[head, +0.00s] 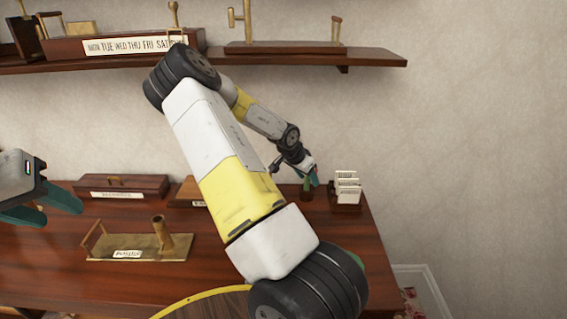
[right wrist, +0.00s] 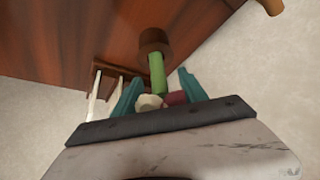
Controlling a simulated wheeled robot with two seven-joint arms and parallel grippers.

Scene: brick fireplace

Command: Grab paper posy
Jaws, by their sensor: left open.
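The paper posy has a green stem (right wrist: 157,75) standing in a small brown holder (right wrist: 153,41), with a whitish bloom (right wrist: 150,103) and a dark red bloom (right wrist: 176,98). In the head view, the posy's green part (head: 307,184) shows at the desk's back right. My right gripper (right wrist: 158,79) is open around the posy, a teal finger on each side. Gaps show beside the stem; I cannot tell whether the fingers touch the blooms. In the head view, this gripper (head: 311,177) is small and partly hides the posy. My left gripper (head: 42,206) is open and empty at the left edge.
A wooden rack with white cards (head: 346,192) stands just right of the posy. A brass tray (head: 135,247), a labelled box (head: 122,187) and another box (head: 188,193) are on the desk. A shelf (head: 370,55) runs above. My right arm hides the desk's middle.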

